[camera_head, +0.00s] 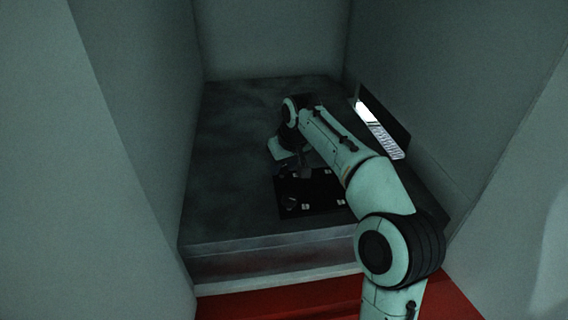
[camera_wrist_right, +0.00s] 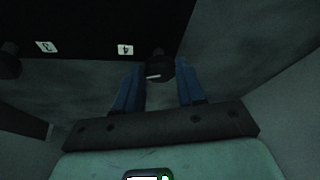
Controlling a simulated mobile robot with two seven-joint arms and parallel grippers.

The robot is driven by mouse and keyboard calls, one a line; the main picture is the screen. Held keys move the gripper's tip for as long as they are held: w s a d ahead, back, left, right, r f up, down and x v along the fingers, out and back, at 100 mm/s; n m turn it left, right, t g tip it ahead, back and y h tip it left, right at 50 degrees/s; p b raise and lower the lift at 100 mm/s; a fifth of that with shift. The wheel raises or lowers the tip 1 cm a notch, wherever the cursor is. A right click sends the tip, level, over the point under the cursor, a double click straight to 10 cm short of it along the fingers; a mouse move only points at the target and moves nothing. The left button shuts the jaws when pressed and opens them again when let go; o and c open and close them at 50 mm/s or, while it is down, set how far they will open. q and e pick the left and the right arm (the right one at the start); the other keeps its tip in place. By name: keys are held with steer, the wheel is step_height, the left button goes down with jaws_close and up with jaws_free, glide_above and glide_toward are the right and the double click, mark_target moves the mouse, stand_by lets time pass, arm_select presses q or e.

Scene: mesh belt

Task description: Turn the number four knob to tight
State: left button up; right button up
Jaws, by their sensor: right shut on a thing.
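The black knob panel (camera_head: 322,200) lies on the grey surface in the head view, with small white number labels. In the right wrist view the label 4 (camera_wrist_right: 125,50) sits just left of the dark round number four knob (camera_wrist_right: 160,67). The knob carries a white pointer line, nearly level in that view. My right gripper (camera_wrist_right: 159,80) has its blue fingers on either side of this knob and is shut on it. In the head view my right gripper (camera_head: 304,170) is small and dark over the panel's far edge. My left gripper is not in view.
The label 3 (camera_wrist_right: 46,47) and another dark knob (camera_wrist_right: 9,66) lie further left in the wrist view. Grey walls close in the surface (camera_head: 228,190) on its sides and back. A lit slotted panel (camera_head: 380,130) is on the right. The surface left of the panel is clear.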

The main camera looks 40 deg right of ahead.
steer(key=m, duration=0.2)
steer(key=m+h, duration=0.2)
steer(key=m, duration=0.1)
steer(key=shift+w+a+m+g, duration=0.15)
steer(key=shift+a+m+g, duration=0.15)
steer(key=shift+g, duration=0.1)
steer(key=shift+w+m+g+h, duration=0.1)
steer(key=shift+m+g+h, duration=0.2)
steer(key=shift+m, duration=0.75)
steer(key=shift+w+m+g+h, duration=0.1)
steer(key=shift+m+g+h, duration=0.2)
steer(key=shift+m, duration=0.75)
steer(key=shift+s, duration=0.1)
steer(key=o, duration=1.1)
steer(key=shift+c, duration=0.2)
steer(key=v, duration=1.3)
steer(key=shift+r, duration=0.25)
